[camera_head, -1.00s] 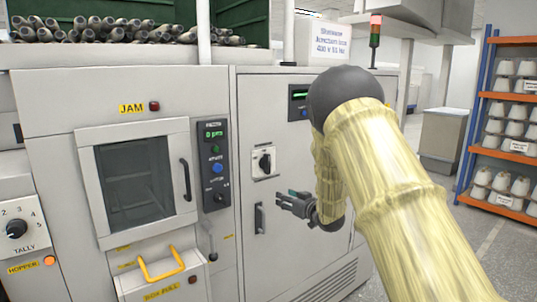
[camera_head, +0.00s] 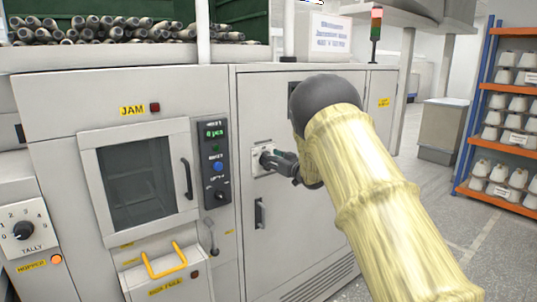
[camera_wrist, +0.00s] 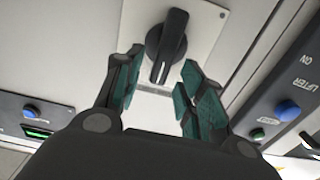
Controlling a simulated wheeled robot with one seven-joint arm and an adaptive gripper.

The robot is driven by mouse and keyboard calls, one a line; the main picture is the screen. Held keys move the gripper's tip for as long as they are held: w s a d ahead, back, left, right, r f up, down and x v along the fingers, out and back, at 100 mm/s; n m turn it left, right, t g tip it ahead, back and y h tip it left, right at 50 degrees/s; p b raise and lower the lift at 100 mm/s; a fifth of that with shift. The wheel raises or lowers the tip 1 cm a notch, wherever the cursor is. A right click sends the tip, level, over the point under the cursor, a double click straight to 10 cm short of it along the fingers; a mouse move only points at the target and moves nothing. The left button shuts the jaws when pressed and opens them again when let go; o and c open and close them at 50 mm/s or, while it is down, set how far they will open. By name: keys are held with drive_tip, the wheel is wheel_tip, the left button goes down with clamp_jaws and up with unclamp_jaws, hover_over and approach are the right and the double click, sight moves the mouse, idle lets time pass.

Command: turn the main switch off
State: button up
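The main switch is a black rotary knob (camera_wrist: 167,42) on a pale square plate (camera_wrist: 205,28), set in the grey cabinet door. In the head view the plate (camera_head: 262,147) shows, with the knob partly hidden by my gripper (camera_head: 270,160). In the wrist view my gripper (camera_wrist: 160,85) is open. Its two green-padded fingers stand one on each side of the knob's lower end. The knob's handle is slightly tilted in that view. I cannot tell whether either finger touches it.
A door handle (camera_head: 260,214) sits below the switch. A control panel (camera_head: 214,165) with buttons and a small knob is to the left, beside a windowed door (camera_head: 135,180). A yellow handle (camera_head: 164,261) sticks out lower left. Open floor (camera_head: 440,205) lies at right.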

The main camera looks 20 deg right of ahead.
drive_tip(key=shift+p+x, duration=0.4)
drive_tip(key=shift+x, duration=0.9)
drive_tip(key=shift+c, duration=0.4)
clamp_jaws()
